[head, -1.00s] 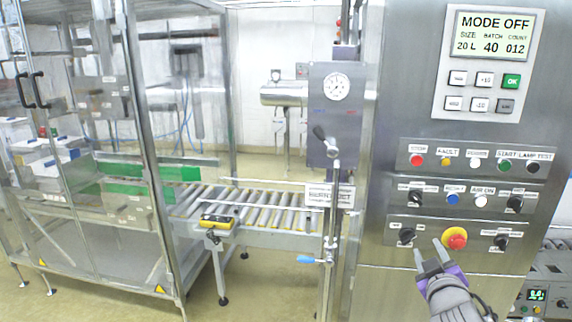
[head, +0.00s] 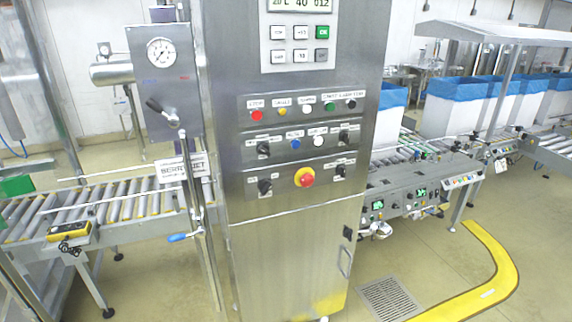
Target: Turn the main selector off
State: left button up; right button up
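The steel control cabinet (head: 290,230) stands at the picture's centre. Its bottom control row holds a black selector knob (head: 264,187) on the left, a red emergency button on a yellow collar (head: 305,177), and another black knob (head: 339,171) on the right. The row above has a black knob at each end, left (head: 264,149) and right (head: 344,136). The small labels are too blurred to tell which knob is the main selector. The display (head: 300,5) is cut off at the top, so its mode line is out of the picture. Neither gripper is in view.
A gauge panel (head: 163,85) with a lever and a blue-handled pipe stands left of the cabinet, beside a roller conveyor (head: 100,205). Another conveyor with blue-lined white bins (head: 450,105) is at right. Open floor (head: 420,250) lies front right, with a drain grate (head: 388,299) and yellow floor stripe (head: 500,262).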

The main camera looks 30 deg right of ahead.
aim_at(265, 185)
jog(key=z, duration=1.15)
